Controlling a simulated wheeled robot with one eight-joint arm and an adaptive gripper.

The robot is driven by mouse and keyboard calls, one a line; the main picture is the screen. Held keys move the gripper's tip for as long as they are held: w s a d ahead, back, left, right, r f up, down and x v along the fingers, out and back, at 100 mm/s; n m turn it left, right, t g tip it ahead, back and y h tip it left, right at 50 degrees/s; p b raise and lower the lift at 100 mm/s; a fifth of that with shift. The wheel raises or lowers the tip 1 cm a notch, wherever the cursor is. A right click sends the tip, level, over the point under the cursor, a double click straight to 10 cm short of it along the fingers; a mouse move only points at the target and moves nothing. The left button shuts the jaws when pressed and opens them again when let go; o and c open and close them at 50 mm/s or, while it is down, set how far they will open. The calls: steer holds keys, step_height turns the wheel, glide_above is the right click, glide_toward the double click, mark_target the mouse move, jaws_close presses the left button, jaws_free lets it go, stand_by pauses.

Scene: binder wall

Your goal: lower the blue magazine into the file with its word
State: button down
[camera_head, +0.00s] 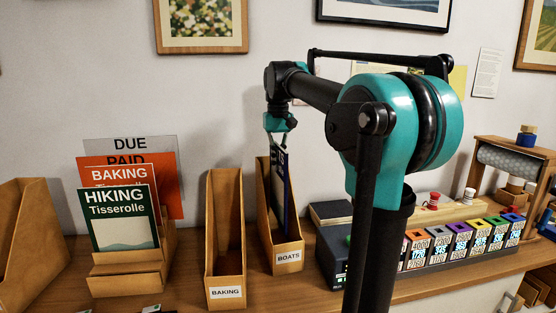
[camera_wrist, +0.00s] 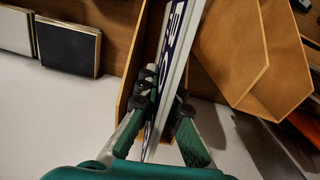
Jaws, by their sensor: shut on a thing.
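The blue magazine (camera_head: 280,185) is upright, its lower part inside the wooden file labelled BOATS (camera_head: 289,234). The file's walls hide its lower end, so I cannot tell whether it touches the bottom. My gripper (camera_head: 280,132) is above the file, shut on the magazine's upper edge. In the wrist view, the magazine (camera_wrist: 176,50) runs edge-on between my gripper's fingers (camera_wrist: 162,112), with large letters on one face. A wall of the BOATS file (camera_wrist: 137,72) shows beside it.
An empty-looking file labelled BAKING (camera_head: 226,245) stands close on the left. Further left, a stepped wooden stand (camera_head: 125,275) holds HIKING (camera_head: 119,215) and BAKING (camera_head: 120,174) magazines. A dark box (camera_head: 332,258) and a row of coloured, numbered blocks (camera_head: 450,244) stand right.

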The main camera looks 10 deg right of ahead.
mark_target(278, 193)
steer(key=shift+f, duration=1.1)
steer(key=shift+f, duration=4.3)
steer(key=c, duration=1.6)
jaws_free()
